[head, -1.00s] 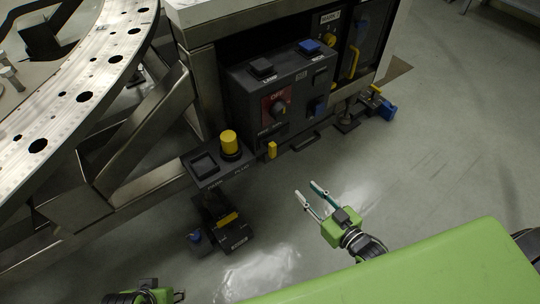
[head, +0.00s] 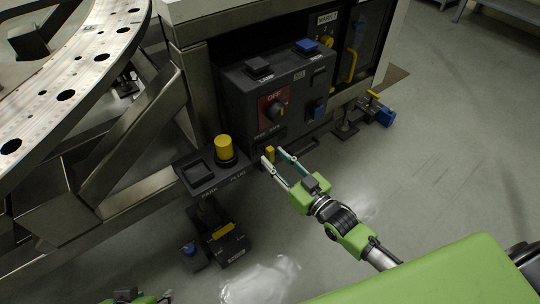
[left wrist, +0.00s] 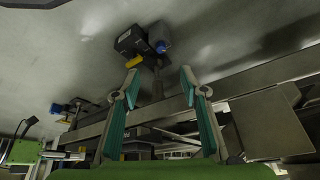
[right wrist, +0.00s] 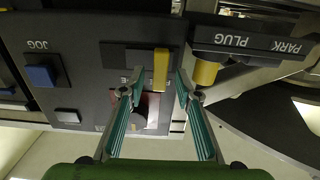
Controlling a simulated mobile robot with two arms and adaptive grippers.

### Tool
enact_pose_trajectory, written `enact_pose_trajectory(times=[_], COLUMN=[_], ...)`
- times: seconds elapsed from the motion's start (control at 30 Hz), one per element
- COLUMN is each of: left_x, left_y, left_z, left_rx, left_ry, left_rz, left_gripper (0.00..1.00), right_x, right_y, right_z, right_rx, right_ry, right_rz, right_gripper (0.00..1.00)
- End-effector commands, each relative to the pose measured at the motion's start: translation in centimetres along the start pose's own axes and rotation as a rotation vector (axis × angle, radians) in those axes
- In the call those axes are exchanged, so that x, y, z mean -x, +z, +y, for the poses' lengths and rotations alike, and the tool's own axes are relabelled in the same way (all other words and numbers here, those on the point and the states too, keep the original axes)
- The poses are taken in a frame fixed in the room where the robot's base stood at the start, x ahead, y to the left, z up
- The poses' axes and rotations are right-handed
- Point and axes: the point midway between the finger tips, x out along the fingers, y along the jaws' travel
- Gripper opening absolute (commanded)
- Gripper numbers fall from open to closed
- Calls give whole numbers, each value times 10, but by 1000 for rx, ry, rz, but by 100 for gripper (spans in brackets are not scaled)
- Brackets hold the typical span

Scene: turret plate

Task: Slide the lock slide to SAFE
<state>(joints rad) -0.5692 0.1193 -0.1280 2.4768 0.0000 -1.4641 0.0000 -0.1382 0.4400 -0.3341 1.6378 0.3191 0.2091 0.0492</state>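The lock slide is a small yellow tab (head: 269,153) low on the front of the dark control box (head: 235,105). In the right wrist view the yellow tab (right wrist: 161,69) stands in a dark slot, at the slot's right end in that picture. My right gripper (head: 273,157) is open at the tab. In the right wrist view its fingertips (right wrist: 160,82) lie on either side of the tab, with gaps; contact is not visible. The slot's labels are partly hidden by a finger. My left gripper (left wrist: 159,85) is open and empty, far from the box.
A yellow plug (head: 224,148) stands on the PARK/PLUG bracket (head: 200,182), close beside the slide. The box also carries a red OFF dial plate (head: 272,104) and a blue JOG button (head: 307,46).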

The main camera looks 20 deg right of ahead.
Motion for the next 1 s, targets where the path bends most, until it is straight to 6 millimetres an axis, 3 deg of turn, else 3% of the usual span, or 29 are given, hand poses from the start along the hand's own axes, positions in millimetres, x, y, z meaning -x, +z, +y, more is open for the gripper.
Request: enact_pose_trajectory(times=[0.1,0.3,0.63,0.77,1.0], left_x=[-4,-4,-4,-4,-4], left_y=[-20,-39,-44,-44,-44], left_z=[2,5,5,5,5], left_rx=[-3,-5,-5,-5,-6], left_ry=[4,9,9,9,10], left_rz=[79,156,173,173,177], left_gripper=[40,40,40,40,40], right_x=[-15,-28,-30,-30,-30], right_y=[0,0,0,0,1], right_z=[0,0,0,0,7], right_rx=[-1,-1,-1,0,3], right_ry=[0,0,0,0,0], right_rz=[3,2,0,1,0], right_gripper=[31,31,31,0,0])
